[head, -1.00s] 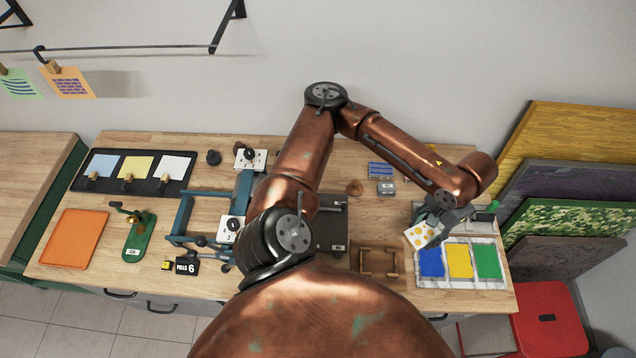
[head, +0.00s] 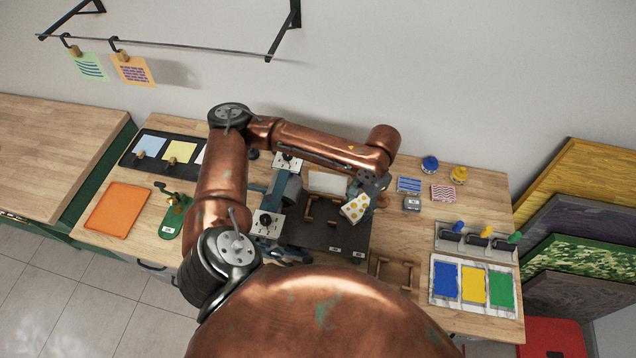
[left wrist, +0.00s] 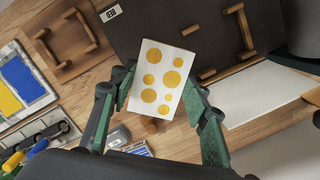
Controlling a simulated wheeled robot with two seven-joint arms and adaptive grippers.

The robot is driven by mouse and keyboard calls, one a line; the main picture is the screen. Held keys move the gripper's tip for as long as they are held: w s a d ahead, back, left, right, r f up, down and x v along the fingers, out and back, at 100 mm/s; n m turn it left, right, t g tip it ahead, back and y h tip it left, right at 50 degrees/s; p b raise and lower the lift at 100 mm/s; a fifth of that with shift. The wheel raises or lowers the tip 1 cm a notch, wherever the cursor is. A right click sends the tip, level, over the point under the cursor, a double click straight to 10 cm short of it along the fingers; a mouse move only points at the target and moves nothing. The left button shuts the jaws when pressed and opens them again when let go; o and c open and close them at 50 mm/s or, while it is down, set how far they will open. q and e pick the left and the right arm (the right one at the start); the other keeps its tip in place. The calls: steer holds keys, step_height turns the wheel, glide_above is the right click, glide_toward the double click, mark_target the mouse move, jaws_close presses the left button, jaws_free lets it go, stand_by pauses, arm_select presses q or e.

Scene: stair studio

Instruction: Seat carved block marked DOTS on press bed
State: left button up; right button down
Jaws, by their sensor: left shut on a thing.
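The block with yellow dots (head: 355,208) is white-faced, with several round yellow spots. My left gripper (head: 368,192) is shut on it and holds it over the right part of the dark press bed (head: 318,238). In the left wrist view the block (left wrist: 159,82) sits tilted between the two green fingers (left wrist: 162,100), dotted face toward the camera. Wooden corner pieces (left wrist: 219,63) show on the dark bed beyond it. I cannot tell the exact height of the block above the bed. My right gripper is not in view.
An empty wooden cradle (head: 394,272) stands right of the bed. An ink tray (head: 473,284) with blue, yellow and green pads lies further right, rollers behind it. The press roller (head: 286,190) is left of the block. An orange tray (head: 118,207) lies far left.

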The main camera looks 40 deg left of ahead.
arm_select(q)
steer(key=s+a+r+m+p, duration=0.35)
steer(key=a+m+p, duration=0.6)
steer(key=p, duration=0.75)
steer(key=shift+t+y, duration=0.4)
steer(key=f+b, duration=0.1)
steer(key=f, duration=0.1)
steer(key=f+b, duration=0.1)
steer(key=b, duration=0.1)
steer(key=f+b, duration=0.1)
steer(key=f, duration=0.1)
steer(key=shift+s+a+f, duration=0.1)
steer(key=shift+s+f, duration=0.2)
steer(key=shift+s, duration=0.05)
steer(key=shift+f+b, duration=0.75)
steer(key=shift+b, duration=0.45)
steer(key=shift+f+b, duration=0.4)
steer(key=shift+b, duration=0.5)
steer(key=shift+r+p, duration=0.2)
steer(key=shift+p, duration=0.5)
steer(key=shift+f, duration=0.1)
